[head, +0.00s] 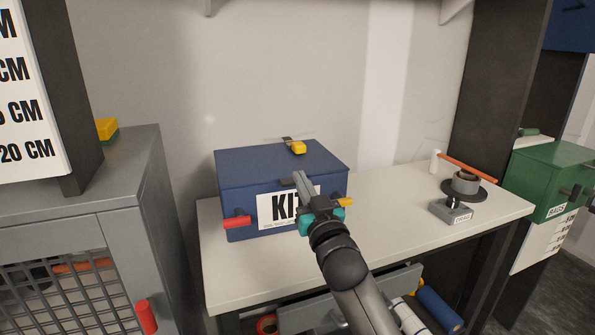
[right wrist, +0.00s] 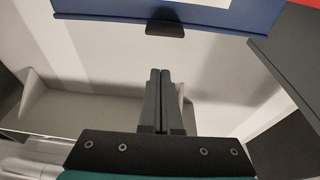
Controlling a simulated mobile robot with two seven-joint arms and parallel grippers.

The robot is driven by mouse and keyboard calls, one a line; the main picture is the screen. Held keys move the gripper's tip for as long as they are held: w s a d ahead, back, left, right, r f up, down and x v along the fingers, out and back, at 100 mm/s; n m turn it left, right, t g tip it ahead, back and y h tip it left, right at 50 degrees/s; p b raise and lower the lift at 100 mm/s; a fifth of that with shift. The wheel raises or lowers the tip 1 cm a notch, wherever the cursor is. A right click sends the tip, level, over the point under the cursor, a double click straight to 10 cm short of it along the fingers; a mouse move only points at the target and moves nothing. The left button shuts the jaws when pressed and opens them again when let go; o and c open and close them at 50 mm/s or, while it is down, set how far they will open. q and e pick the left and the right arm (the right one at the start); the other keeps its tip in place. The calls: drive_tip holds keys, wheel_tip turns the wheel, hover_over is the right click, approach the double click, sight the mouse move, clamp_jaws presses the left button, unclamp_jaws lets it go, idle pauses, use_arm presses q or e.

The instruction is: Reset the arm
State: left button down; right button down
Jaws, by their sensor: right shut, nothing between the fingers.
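My right arm comes up from the bottom of the head view, and its gripper (head: 299,176) is in front of the blue kit box (head: 240,187). The gripper is shut and empty, its fingertips near the top front edge of the box. I cannot tell whether they touch it. In the right wrist view the two fingers (right wrist: 160,74) lie together, with the blue box (right wrist: 215,17) and its dark latch at the top, apart from the fingertips in the picture. The box is closed and stands on the white bench. The arm hides part of the KIT label. My left gripper is not in view.
The bench (head: 420,215) also holds a grey device (head: 451,210) with a dark disc and an orange rod. A grey cabinet (head: 80,180) with a mesh door stands at left. A green box (head: 550,180) is at right. An open drawer (head: 300,318) sits below the bench top.

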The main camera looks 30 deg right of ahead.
drive_tip(key=v, duration=0.6)
drive_tip(key=shift+f, duration=0.25)
drive_tip(key=shift+s, duration=0.1)
drive_tip(key=s+a+f+n+g+y, duration=0.15)
drive_tip(key=s+a+f+g, duration=0.3)
drive_tip(key=f, duration=0.45)
drive_tip(key=s+a+f+n+g+y, duration=0.15)
drive_tip(key=s+a+f+g, duration=0.3)
drive_tip(key=f, duration=0.45)
drive_tip(key=s+a+f+n+g+y, duration=0.1)
drive_tip(key=s+a+f+g, duration=0.3)
drive_tip(key=s, duration=0.4)
drive_tip(key=s+a+f+n+g+y, duration=0.1)
drive_tip(key=s+a+f+g+y, duration=0.1)
drive_tip(key=s+a+f+g, duration=0.35)
drive_tip(key=s+d+f, duration=0.1)
drive_tip(key=s+f, duration=0.1)
drive_tip(key=f, duration=0.8)
drive_tip(key=s+d+f, duration=0.1)
drive_tip(key=s+f, duration=0.1)
drive_tip(key=f, duration=0.8)
drive_tip(key=s+d+f, duration=0.2)
drive_tip(key=s+f, duration=1.1)
drive_tip(key=s, duration=0.1)
drive_tip(key=shift+s+d+f+h, duration=0.25)
drive_tip(key=shift+s+d+h, duration=0.05)
drive_tip(key=shift+s+d, duration=0.1)
